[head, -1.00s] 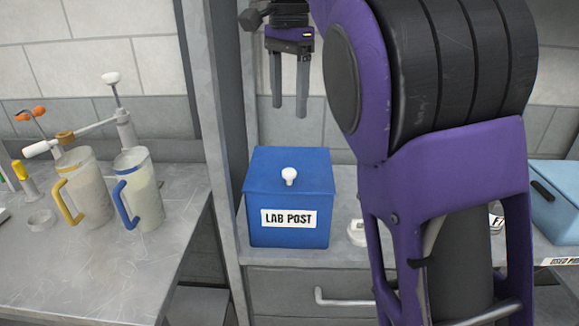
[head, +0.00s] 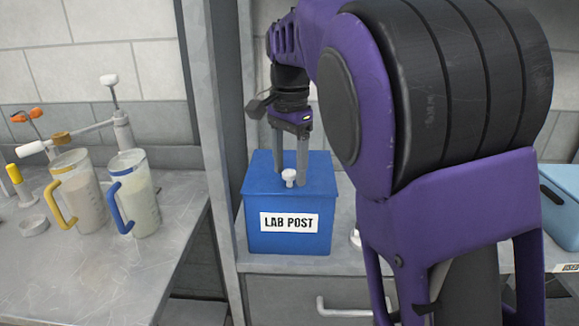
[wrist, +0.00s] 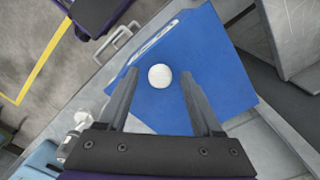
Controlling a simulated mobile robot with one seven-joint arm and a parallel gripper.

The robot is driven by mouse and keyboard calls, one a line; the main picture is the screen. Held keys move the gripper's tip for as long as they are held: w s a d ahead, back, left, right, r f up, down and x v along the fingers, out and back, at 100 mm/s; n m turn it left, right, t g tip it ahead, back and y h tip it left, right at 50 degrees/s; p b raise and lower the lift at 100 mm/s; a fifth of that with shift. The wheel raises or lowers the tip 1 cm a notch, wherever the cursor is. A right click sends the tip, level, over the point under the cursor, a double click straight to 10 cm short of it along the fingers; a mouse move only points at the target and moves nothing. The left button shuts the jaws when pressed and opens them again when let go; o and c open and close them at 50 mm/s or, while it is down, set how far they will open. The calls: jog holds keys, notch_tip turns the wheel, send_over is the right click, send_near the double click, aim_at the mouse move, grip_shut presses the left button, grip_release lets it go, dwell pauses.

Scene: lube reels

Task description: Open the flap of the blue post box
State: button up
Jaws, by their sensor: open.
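The blue post box (head: 290,240) stands on the grey counter, with a white "LAB POST" label on its front. Its flat top flap (head: 262,183) is closed and carries a white round knob (head: 289,177) near the front edge. My gripper (head: 289,180) points down over the flap, open, its two grey fingers close to the knob in the head view. In the wrist view the knob (wrist: 160,76) lies between the two open fingertips (wrist: 160,74), with a gap on both sides. I cannot tell whether the tips touch the flap.
A grey upright post (head: 222,150) stands left of the box. Two handled jugs (head: 133,195) stand on the left bench. A lighter blue box (head: 556,205) is at the far right. A drawer with a handle (head: 345,310) is below the counter.

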grip_shut()
dwell(1.4)
